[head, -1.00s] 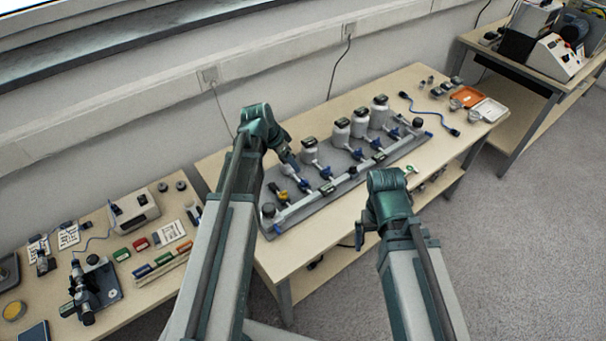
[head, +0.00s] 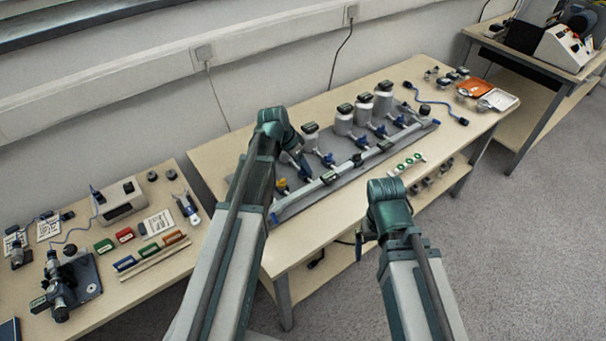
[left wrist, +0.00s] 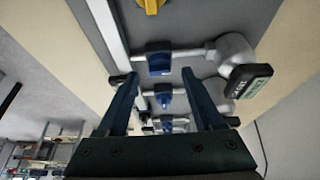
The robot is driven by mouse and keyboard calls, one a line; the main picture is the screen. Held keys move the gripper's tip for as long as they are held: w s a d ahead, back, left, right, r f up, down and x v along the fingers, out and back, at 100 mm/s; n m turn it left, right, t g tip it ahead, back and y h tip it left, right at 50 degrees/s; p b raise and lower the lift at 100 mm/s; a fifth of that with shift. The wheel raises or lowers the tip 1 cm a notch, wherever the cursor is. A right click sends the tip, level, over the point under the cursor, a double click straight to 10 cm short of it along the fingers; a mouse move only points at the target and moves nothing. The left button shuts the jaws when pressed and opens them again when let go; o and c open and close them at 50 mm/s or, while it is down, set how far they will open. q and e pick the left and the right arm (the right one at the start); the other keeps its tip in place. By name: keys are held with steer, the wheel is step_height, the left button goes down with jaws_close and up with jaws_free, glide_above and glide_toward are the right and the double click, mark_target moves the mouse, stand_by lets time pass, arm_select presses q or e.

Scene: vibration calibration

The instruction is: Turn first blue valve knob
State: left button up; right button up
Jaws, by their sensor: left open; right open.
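A grey manifold board (head: 290,210) on the table carries a pale pipe with a row of valve knobs. In the head view, a blue valve knob (head: 305,172) is by my left gripper (head: 301,162), partly hidden by it. A yellow knob (head: 282,186) is nearer the left end. In the left wrist view, a blue knob (left wrist: 159,60) lies just beyond and between the open fingertips of my left gripper (left wrist: 158,80), with no visible contact. The yellow knob (left wrist: 151,5) is at the top edge. My right gripper (head: 362,240) is low in front of the table, mostly hidden by its wrist.
Several white canisters (head: 345,118) stand behind the pipe, close to the knobs. More blue knobs (head: 361,142) follow to the right. A strip with green-ringed parts (head: 405,164) lies near the front edge. A lower left table (head: 150,285) holds instruments.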

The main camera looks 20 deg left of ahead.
arm_select(q)
steer(key=shift+b+x, duration=0.45)
steer(key=shift+x, duration=0.6)
steer(key=shift+r, duration=0.1)
jaws_close()
